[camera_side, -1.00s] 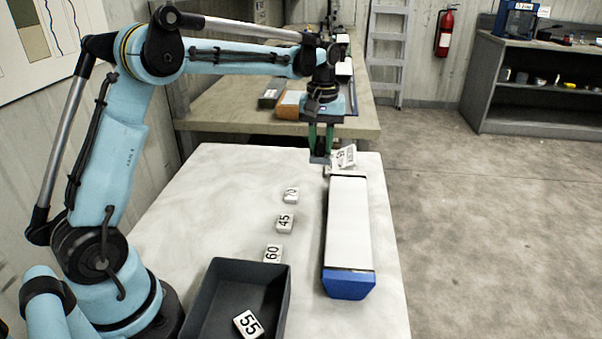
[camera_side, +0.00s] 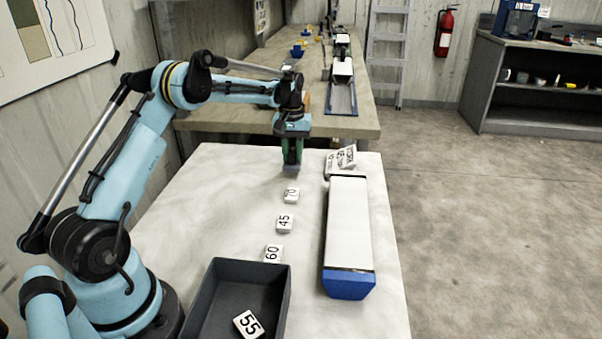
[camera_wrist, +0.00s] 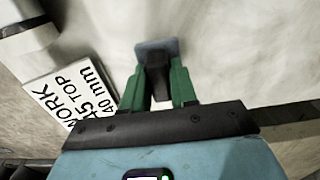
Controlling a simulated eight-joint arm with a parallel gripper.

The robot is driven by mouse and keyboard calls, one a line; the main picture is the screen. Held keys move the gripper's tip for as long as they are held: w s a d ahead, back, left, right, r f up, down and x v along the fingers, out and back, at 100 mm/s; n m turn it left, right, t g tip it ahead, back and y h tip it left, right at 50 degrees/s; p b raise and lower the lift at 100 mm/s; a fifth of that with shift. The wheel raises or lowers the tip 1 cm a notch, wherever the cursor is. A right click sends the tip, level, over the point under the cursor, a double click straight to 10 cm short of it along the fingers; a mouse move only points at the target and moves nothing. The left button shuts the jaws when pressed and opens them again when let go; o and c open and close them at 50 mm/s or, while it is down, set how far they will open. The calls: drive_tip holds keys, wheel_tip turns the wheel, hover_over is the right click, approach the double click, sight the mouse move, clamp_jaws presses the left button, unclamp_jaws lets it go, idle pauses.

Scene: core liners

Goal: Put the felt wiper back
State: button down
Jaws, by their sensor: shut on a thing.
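My gripper (camera_side: 292,150) is over the far part of the pale table, beyond the number blocks. In the wrist view its green fingers (camera_wrist: 159,84) are shut on the dark handle of the felt wiper (camera_wrist: 157,47), which has a flat grey pad. In the side view the wiper (camera_side: 291,171) hangs below the fingers, low near the tabletop; I cannot tell whether it touches. The long white core liner (camera_side: 348,222) with a blue near end lies to the right, apart from the wiper.
A card reading "WORK 45 TOP 40 mm" (camera_wrist: 68,92) stands by the liner's far end. Blocks marked 70 (camera_side: 291,195), 45 (camera_side: 285,223) and 60 (camera_side: 273,253) lie in a row. A dark tray (camera_side: 210,305) holds block 55 (camera_side: 247,324). The table's left part is clear.

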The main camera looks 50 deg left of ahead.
drive_tip(key=shift+f, duration=1.1)
drive_tip(key=shift+f, duration=0.2)
drive_tip(key=c, duration=0.9)
unclamp_jaws()
drive_tip(key=shift+r, duration=0.1)
